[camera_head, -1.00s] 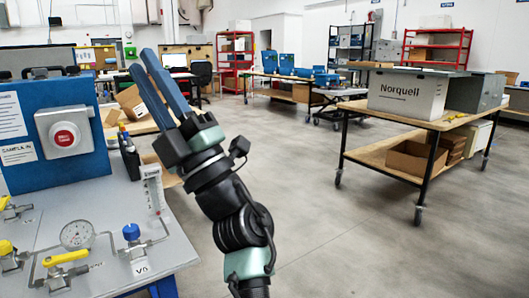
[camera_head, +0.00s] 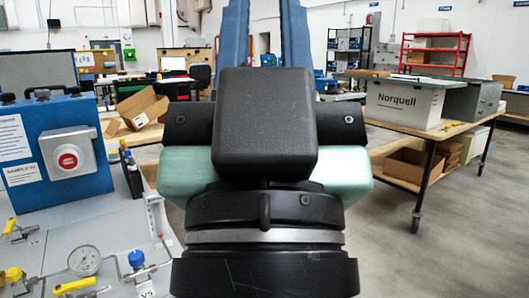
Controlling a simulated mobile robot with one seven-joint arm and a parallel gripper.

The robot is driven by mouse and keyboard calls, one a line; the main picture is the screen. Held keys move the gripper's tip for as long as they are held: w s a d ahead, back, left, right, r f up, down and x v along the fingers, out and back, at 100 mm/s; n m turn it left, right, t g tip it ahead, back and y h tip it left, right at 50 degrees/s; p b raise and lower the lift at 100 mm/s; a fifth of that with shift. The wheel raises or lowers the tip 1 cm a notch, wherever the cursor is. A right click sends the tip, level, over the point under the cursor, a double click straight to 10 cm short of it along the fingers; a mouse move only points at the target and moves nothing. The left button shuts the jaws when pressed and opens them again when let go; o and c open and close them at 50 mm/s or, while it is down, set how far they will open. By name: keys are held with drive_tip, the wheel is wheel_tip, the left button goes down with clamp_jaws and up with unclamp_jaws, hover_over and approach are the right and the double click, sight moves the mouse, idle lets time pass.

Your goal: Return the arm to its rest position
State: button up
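My gripper (camera_head: 264,15) stands upright in the middle of the head view, very close to the camera. Its two blue fingers point up, with a clear gap between them in which only background shows. Their tips reach the top edge of the picture and may be cut off. I see nothing held between them. The black gripper body and the pale green and black wrist fill the centre and hide what lies behind them.
At left is a bench with a blue analyser box (camera_head: 62,180) bearing a red button (camera_head: 68,160), a round gauge (camera_head: 84,260) and yellow-handled valves (camera_head: 75,285). At right a wheeled table (camera_head: 415,128) carries a Norquell box (camera_head: 403,106). Floor at lower right is clear.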

wheel_tip(320, 180, up, 26)
drive_tip(key=p, duration=2.3)
drive_tip(key=shift+f, duration=0.25)
